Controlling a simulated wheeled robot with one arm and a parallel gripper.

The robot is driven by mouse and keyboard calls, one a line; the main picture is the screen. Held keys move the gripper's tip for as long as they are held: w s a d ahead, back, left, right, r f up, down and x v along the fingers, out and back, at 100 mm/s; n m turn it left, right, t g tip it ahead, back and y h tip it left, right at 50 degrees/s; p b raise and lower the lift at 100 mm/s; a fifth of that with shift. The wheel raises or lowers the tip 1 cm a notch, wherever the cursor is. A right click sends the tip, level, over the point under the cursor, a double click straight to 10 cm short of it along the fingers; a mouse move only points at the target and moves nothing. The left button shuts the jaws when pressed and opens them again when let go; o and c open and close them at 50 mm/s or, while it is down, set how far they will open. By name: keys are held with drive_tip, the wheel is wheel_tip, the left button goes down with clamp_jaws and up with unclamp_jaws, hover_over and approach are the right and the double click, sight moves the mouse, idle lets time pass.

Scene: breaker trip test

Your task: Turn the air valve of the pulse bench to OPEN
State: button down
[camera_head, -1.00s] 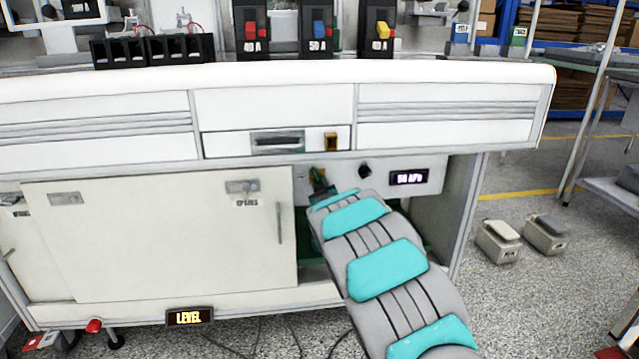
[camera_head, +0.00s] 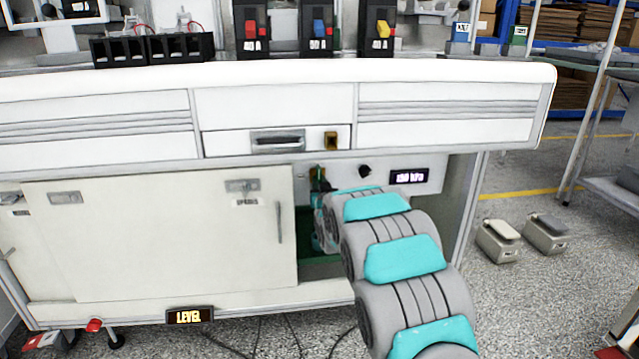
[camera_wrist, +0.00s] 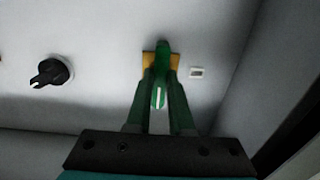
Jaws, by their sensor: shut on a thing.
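The air valve (camera_wrist: 162,48) is a green lever on a yellow-orange base, with a white stripe down its handle. In the wrist view its handle runs straight down the picture between my two dark green fingers. My gripper (camera_wrist: 160,78) is shut on this handle. In the head view the valve (camera_head: 317,172) is a small green and orange patch on the panel under the drawer, partly hidden by my gripper. I cannot read an OPEN mark in either view.
A black knob (camera_wrist: 50,73) and a small white plate (camera_wrist: 196,72) flank the valve. A lit display (camera_head: 408,177) seems to read 150 kPa. A sliding cabinet door (camera_head: 165,235) stands left of my arm. Two pedals (camera_head: 497,240) lie on the floor at right.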

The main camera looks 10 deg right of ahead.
drive_tip(key=c, duration=0.8)
unclamp_jaws()
drive_tip(key=s, duration=0.7)
drive_tip(key=shift+s, duration=0.4)
